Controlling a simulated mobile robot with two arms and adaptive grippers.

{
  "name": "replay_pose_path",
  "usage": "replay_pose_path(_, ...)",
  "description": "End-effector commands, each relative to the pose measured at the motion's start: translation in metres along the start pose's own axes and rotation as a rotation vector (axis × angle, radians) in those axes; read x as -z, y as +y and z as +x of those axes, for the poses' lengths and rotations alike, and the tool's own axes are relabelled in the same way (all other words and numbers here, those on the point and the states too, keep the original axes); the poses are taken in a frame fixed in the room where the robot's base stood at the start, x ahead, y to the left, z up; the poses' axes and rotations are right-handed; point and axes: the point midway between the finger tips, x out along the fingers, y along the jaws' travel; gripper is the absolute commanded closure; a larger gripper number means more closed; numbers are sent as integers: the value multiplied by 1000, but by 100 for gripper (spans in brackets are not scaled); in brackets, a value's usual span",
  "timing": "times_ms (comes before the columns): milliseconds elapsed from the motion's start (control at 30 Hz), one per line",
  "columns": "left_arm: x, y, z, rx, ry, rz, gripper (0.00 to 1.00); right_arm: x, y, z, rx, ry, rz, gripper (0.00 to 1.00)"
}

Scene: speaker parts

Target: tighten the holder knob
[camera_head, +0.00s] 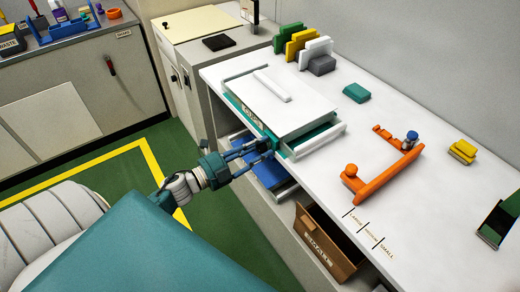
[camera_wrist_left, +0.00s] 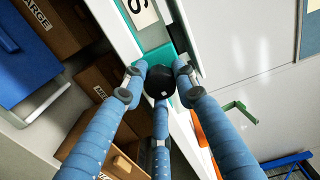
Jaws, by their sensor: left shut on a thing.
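My left gripper (camera_head: 258,149) is at the front corner of a teal-and-white holder (camera_head: 290,98) on the white counter. In the left wrist view, its three blue fingers (camera_wrist_left: 160,85) close around a black round knob (camera_wrist_left: 158,80) with a small light mark on its face. The knob sits at the teal edge of the holder (camera_wrist_left: 160,56). In the head view the fingers mostly hide the knob. My right gripper is in neither view.
An orange bracket (camera_head: 385,172) with a blue knob (camera_head: 411,138) lies to the right on the counter. A teal block (camera_head: 356,92) and yellow blocks (camera_head: 462,151) stand behind and right. Below the counter are an open brown drawer (camera_head: 325,245) and a blue bin (camera_head: 270,172).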

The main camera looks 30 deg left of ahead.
Motion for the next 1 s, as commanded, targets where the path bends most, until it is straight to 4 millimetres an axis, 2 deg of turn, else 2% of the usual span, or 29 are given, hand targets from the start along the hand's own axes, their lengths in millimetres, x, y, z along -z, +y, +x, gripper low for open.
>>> replay_pose_path(300,0,3,-1,-5,-1,100,98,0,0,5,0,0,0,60)
replay_pose_path(800,0,3,-1,-6,-1,113,98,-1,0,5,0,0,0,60)
replay_pose_path(833,0,3,-1,-6,-1,113,66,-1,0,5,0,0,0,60)
replay_pose_path(900,0,3,-1,-5,-1,113,52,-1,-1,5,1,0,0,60)
replay_pose_path(1000,0,2,-1,-4,-1,113,52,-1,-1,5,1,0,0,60)
